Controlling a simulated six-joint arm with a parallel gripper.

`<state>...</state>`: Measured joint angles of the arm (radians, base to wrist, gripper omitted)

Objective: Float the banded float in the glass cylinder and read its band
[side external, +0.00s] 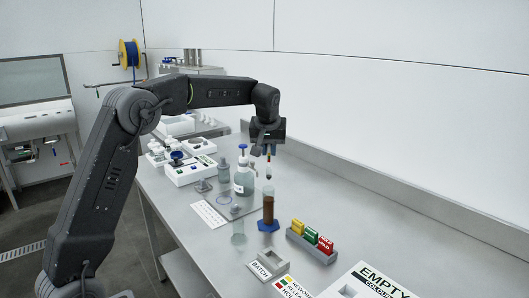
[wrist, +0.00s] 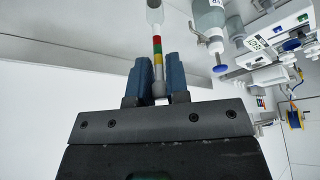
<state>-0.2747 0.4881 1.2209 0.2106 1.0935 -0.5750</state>
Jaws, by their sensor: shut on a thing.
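The banded float (wrist: 157,48) has a thin stem with green, red and yellow bands and a pale bulb at the far end from my gripper. My gripper (side external: 268,148) is shut on the upper stem; its two blue fingers also show in the wrist view (wrist: 158,72). In the side view the float (side external: 268,160) hangs roughly upright, bulb down, above the glass cylinder. The glass cylinder (side external: 268,210) stands upright on a blue base and holds brown liquid. The bulb appears just over its mouth; whether it touches the rim I cannot tell.
A blue-capped bottle (side external: 243,180) and a grey bottle (side external: 224,172) stand behind-left of the cylinder. A clear glass vessel (side external: 237,228) stands at its left. A rack (side external: 309,248) of coloured tags is at its right, with a BATCH holder (side external: 268,266) in front.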

